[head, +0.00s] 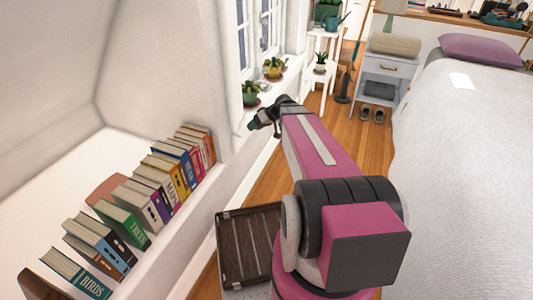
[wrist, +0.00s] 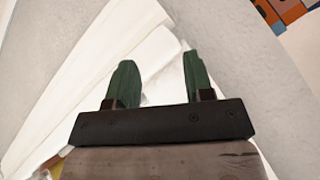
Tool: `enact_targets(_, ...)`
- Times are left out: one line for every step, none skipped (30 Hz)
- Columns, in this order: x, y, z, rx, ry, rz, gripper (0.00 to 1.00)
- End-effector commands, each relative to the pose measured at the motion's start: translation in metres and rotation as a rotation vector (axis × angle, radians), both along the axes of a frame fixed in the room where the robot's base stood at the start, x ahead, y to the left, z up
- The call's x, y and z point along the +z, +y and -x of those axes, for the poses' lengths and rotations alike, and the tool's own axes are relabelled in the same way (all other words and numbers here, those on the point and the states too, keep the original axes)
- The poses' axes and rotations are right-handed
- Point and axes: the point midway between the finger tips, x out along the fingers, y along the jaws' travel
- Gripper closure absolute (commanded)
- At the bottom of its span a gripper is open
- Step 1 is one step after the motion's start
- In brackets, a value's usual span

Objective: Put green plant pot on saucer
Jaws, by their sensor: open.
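A plant in a dark green pot (head: 250,99) stands on the near part of the windowsill. Another plant in a yellowish pot (head: 272,72) stands farther along the sill, with a brown saucer-like rim (head: 273,79) under it. I cannot tell clearly whether a saucer lies by the nearer pot. My gripper (head: 256,123) is just below and in front of the nearer pot, apart from it as far as I can see. The wrist view shows its two green fingertips (wrist: 160,82) spread wide with nothing between them. No pot or saucer shows in that view.
A row of books (head: 150,195) fills the ledge at left. A white plant stand (head: 318,75) with a white-potted plant (head: 320,66) and teal watering can (head: 334,23) stands beyond the window. A nightstand (head: 385,80) and bed (head: 465,150) are at right.

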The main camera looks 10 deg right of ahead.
Motion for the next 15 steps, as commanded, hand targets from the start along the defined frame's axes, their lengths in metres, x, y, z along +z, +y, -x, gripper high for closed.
enact_targets(-0.008,0.008,0.028,-0.026,0.087,0.069,0.52)
enact_targets(-0.013,0.009,0.04,-0.048,0.137,0.112,0.52)
enact_targets(-0.02,0.011,0.056,-0.083,0.2,0.174,0.52)
enact_targets(-0.024,0.011,0.067,-0.111,0.244,0.22,0.52)
enact_targets(-0.028,0.01,0.079,-0.142,0.283,0.267,0.52)
enact_targets(-0.033,0.009,0.092,-0.185,0.329,0.33,0.52)
enact_targets(-0.035,0.007,0.102,-0.218,0.359,0.376,0.52)
enact_targets(-0.037,0.005,0.111,-0.253,0.383,0.418,0.52)
enact_targets(-0.039,0.002,0.121,-0.295,0.408,0.472,0.52)
enact_targets(-0.04,0.0,0.128,-0.328,0.424,0.51,0.52)
enact_targets(-0.04,-0.003,0.134,-0.357,0.435,0.542,0.52)
enact_targets(-0.041,-0.005,0.141,-0.394,0.446,0.582,0.52)
enact_targets(-0.041,-0.007,0.145,-0.417,0.452,0.607,0.52)
enact_targets(-0.041,-0.009,0.148,-0.438,0.456,0.628,0.52)
enact_targets(-0.041,-0.011,0.151,-0.462,0.46,0.65,0.52)
